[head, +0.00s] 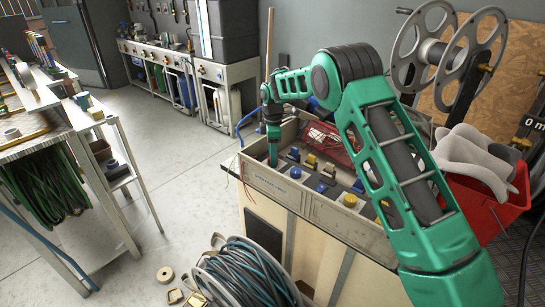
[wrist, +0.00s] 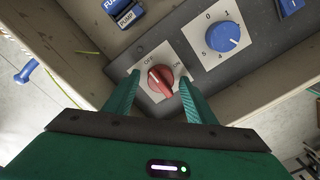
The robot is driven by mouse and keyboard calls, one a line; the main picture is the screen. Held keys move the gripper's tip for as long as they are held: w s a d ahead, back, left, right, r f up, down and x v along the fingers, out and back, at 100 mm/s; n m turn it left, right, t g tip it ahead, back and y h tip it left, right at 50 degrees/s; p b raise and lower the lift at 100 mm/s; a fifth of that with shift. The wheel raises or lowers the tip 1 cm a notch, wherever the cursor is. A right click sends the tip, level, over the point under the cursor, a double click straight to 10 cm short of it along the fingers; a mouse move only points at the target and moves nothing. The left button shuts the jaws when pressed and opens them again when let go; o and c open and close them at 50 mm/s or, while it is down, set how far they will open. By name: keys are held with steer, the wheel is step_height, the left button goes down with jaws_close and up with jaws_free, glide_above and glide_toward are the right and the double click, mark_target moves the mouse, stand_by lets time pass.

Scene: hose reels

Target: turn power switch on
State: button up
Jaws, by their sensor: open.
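The power switch is a red rotary knob (wrist: 160,79) on a pale plate marked OFF and ON, seen in the wrist view. Its ridge appears to lean toward the OFF mark, up and left. My gripper (wrist: 159,82) is open, with one green finger on each side of the knob. I cannot tell whether either finger touches it. In the head view my gripper (head: 273,158) points down over the left corner of the control box (head: 275,184), and the red knob is hidden there.
A blue dial (wrist: 223,37) with numbers sits right of the red knob, and a blue labelled switch (wrist: 128,17) lies up and left. The box has a raised rim around the panel. A red bin (head: 490,205) stands to the right, and a hose coil (head: 245,275) lies in front.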

steer(key=c, duration=1)
steer(key=shift+c, duration=0.2)
steer(key=shift+m, duration=0.3)
steer(key=m, duration=0.4)
steer(key=shift+w+r, duration=0.1)
steer(key=m, duration=0.9)
steer(key=shift+w+r, duration=0.1)
steer(key=shift+m, duration=2.1)
